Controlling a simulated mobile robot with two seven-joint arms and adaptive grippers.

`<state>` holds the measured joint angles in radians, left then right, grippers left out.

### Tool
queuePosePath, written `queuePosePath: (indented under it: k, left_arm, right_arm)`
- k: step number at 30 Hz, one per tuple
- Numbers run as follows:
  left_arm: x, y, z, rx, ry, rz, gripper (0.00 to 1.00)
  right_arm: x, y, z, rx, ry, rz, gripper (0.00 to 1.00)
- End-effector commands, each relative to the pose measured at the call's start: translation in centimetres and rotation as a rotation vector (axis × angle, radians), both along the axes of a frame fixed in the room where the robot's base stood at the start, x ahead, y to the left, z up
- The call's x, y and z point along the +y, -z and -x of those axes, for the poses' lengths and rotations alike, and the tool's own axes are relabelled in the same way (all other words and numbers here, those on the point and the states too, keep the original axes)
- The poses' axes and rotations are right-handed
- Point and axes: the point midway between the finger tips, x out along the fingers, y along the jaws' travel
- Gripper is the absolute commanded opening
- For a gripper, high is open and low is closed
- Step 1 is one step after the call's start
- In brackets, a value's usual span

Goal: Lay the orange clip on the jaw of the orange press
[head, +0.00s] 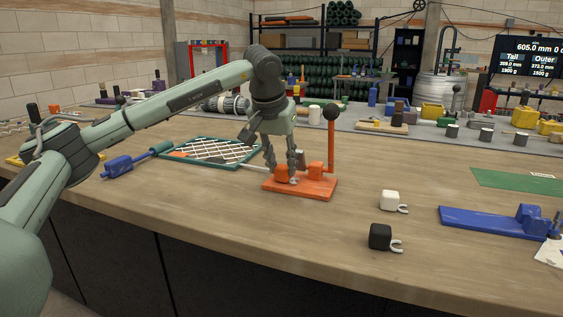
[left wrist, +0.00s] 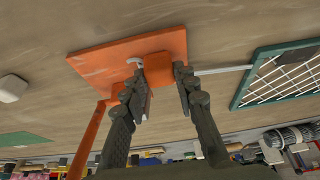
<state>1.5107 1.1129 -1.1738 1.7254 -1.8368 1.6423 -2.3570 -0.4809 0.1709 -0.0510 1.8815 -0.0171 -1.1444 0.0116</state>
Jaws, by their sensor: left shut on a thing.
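The orange press (head: 318,192) stands on the workbench, with a flat orange base and an upright lever topped by a black knob (head: 331,113). My left gripper (head: 286,172) points down over the left part of the press, with its fingers shut on the orange clip (head: 282,174). In the left wrist view the clip (left wrist: 158,68) shows between the two fingers, and its pale curved hook (left wrist: 135,62) sticks out to the left over the press base (left wrist: 100,62). The clip is low at the press; I cannot tell whether it touches the jaw. My right gripper is out of view.
A white clip (head: 389,200) and a black clip (head: 380,237) lie right of the press. A teal-framed mesh (head: 215,151) and a blue-handled tool (head: 120,166) lie to the left. A blue press (head: 490,222) stands at the right. Bare bench lies in front.

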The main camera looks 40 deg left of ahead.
Motion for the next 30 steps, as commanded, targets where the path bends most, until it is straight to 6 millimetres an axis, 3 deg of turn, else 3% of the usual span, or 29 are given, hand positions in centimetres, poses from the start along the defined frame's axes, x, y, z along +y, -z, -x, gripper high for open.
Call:
queuePosePath:
  k: [7,8,12,24,30]
  left_arm:
    - [0.0,0.4,0.0,0.000,0.000,0.000,0.04]
    - [0.0,0.3,0.0,0.000,0.000,0.000,0.31]
    - [0.0,0.3,0.0,0.000,0.000,0.000,0.48]
    - [-0.1,-0.4,0.1,-0.002,0.000,0.000,0.49]
    - [-0.4,-3.7,1.4,-0.006,0.000,0.002,0.49]
  right_arm:
    - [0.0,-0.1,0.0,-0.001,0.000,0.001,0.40]
    - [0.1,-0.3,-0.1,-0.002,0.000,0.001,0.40]
    - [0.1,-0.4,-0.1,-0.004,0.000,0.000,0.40]
    - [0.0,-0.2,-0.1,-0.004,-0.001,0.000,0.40]
    - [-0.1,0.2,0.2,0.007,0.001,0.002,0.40]
